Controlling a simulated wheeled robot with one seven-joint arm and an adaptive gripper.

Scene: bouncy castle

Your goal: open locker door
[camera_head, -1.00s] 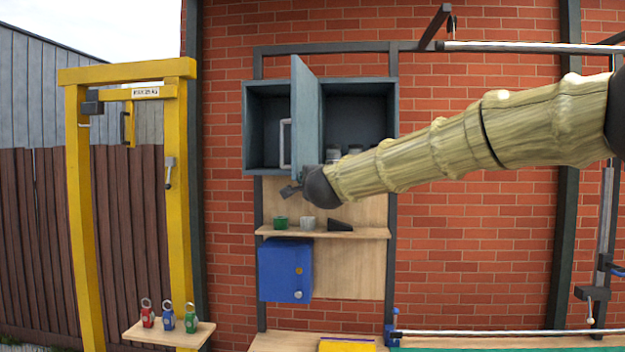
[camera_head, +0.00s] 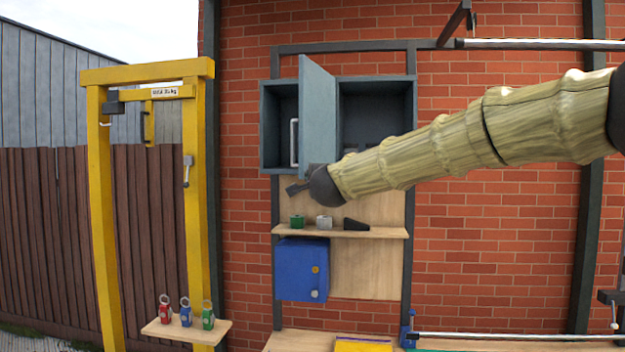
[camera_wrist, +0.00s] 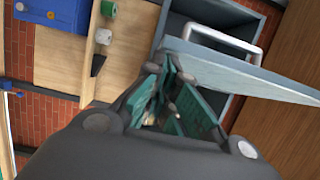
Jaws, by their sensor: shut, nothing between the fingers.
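The grey-blue locker (camera_head: 268,125) hangs on the brick wall. Its door (camera_head: 318,115) stands open, swung out towards me and to the left, with the right compartment (camera_head: 375,110) exposed. A pale bar handle (camera_head: 294,143) shows past the door's left edge; the handle (camera_wrist: 222,38) and door (camera_wrist: 240,75) also show in the wrist view. My gripper (camera_head: 292,188) is at the door's lower edge, below the handle. In the wrist view my gripper (camera_wrist: 168,98) is shut and empty, close beside the door; I cannot tell whether they touch.

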